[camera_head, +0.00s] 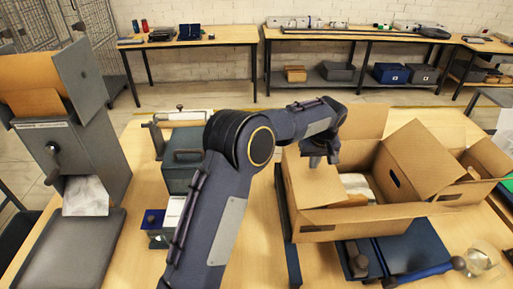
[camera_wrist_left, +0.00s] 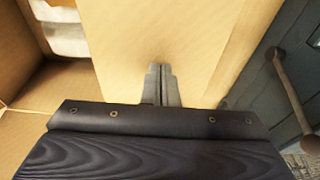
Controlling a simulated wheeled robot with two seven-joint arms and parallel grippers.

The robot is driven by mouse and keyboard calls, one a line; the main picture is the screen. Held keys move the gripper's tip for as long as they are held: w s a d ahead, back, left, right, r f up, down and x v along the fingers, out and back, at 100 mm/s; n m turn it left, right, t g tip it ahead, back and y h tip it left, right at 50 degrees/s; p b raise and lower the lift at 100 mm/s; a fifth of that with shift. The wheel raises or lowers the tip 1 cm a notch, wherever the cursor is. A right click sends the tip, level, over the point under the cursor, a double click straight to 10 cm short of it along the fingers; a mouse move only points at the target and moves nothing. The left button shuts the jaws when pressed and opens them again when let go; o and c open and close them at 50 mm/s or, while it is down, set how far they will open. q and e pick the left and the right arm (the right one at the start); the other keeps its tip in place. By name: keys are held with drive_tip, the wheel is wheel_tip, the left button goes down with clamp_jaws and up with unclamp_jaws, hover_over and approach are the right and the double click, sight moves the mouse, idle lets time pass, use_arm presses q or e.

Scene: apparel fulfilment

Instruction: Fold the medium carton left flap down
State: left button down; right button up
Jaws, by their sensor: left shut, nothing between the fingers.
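The medium carton (camera_head: 335,224) stands open on the bench at right of centre. Its left flap (camera_head: 312,183) slants inward over the left part of the opening. My left gripper (camera_head: 320,160) is above this flap, shut and empty, pointing down. In the left wrist view the shut fingertips (camera_wrist_left: 160,70) are at the tan flap (camera_wrist_left: 190,35); I cannot tell whether they press on it. The back flap (camera_head: 361,124) stands up, and the right flap (camera_head: 420,160) with a hand hole leans outward. Pale goods (camera_head: 355,184) show inside. My right gripper is not in view.
A second open carton (camera_head: 488,160) is close on the right. A blue tool (camera_head: 410,247) with dark knobs lies in front. A grey-green box (camera_head: 185,170) and a grey dispenser (camera_head: 85,150) stand left.

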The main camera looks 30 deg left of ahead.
use_arm(q)
drive_tip(key=shift+w+d+f, duration=0.4)
drive_tip(key=shift+d, duration=0.1)
drive_tip(key=shift+s, duration=0.1)
drive_tip(key=shift+f, duration=0.1)
drive_tip(key=shift+f+b, duration=0.4)
drive_tip(key=shift+f, duration=0.05)
drive_tip(key=w+a+v, duration=0.1)
drive_tip(key=v, duration=0.8)
drive_tip(key=shift+w+r+p, duration=0.3)
drive_tip(key=shift+w+p, duration=0.05)
drive_tip(key=shift+p, duration=0.05)
